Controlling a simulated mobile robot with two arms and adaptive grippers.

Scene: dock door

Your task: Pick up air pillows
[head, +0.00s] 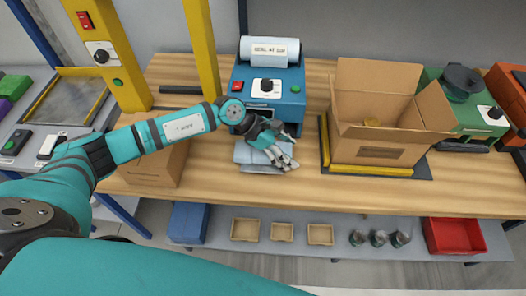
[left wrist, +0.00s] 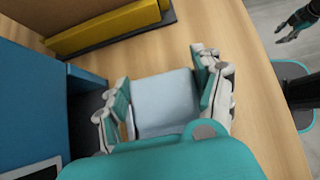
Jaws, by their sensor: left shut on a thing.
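The air pillows (head: 248,154) are a pale blue, flat-looking piece at the front of the blue air pillow machine (head: 287,92), just above the wooden table. In the left wrist view the pillows (left wrist: 166,98) lie between my fingers. My left gripper (head: 284,160) is shut on them, in front of the machine; its hand hides part of them. A roll of film (head: 270,49) with a paper label sits on top of the machine. My right gripper (left wrist: 287,29) shows small at the upper right of the left wrist view, away from the pillows; its finger opening is unclear.
An open cardboard box (head: 372,154) stands right of the machine on a dark mat with yellow bars (head: 372,170). A closed carton (head: 148,180) is at left, partly behind my arm. A green machine (head: 467,113) is at right. A shelf below holds trays and a red bin (head: 454,236).

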